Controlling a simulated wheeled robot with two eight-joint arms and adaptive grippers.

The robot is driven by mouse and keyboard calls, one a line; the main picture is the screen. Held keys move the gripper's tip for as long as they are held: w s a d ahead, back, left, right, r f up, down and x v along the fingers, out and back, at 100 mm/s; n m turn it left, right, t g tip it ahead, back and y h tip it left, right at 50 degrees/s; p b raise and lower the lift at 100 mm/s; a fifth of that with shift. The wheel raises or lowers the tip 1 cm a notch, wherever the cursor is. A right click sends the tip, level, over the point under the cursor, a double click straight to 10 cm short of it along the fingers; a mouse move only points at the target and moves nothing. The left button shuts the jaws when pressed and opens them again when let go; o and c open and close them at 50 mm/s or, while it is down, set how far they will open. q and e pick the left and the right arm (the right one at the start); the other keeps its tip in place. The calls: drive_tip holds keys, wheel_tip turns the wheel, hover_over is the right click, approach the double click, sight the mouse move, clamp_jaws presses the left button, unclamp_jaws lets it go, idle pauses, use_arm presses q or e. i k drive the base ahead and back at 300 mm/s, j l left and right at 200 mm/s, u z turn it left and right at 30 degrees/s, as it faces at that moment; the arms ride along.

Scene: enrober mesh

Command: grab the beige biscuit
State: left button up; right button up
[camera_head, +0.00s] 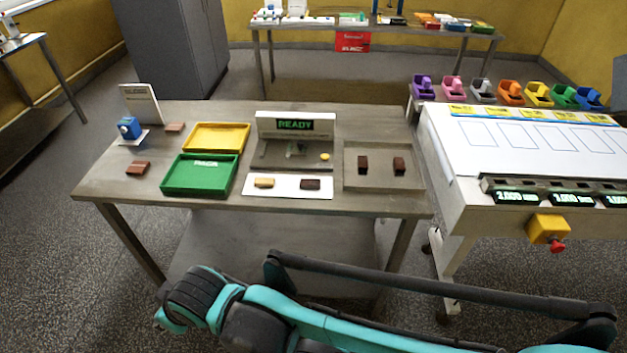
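The beige biscuit (264,182) lies flat on a white strip (287,191) near the front edge of the steel table. A dark brown biscuit (310,184) lies on the same strip, to its right. One of my teal and black arms crosses the foreground, in front of the table and apart from it. I make out no fingertips on it. Neither my left nor my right gripper shows in this view.
Behind the strip stands a machine with a READY display (294,125). Left are a green tray (201,191) and a yellow tray (216,124). Right is a grey tray (383,183) with two dark pieces. A white-topped bench (520,160) stands further right.

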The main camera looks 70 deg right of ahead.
sight(268, 182)
drive_tip(key=z, duration=1.95)
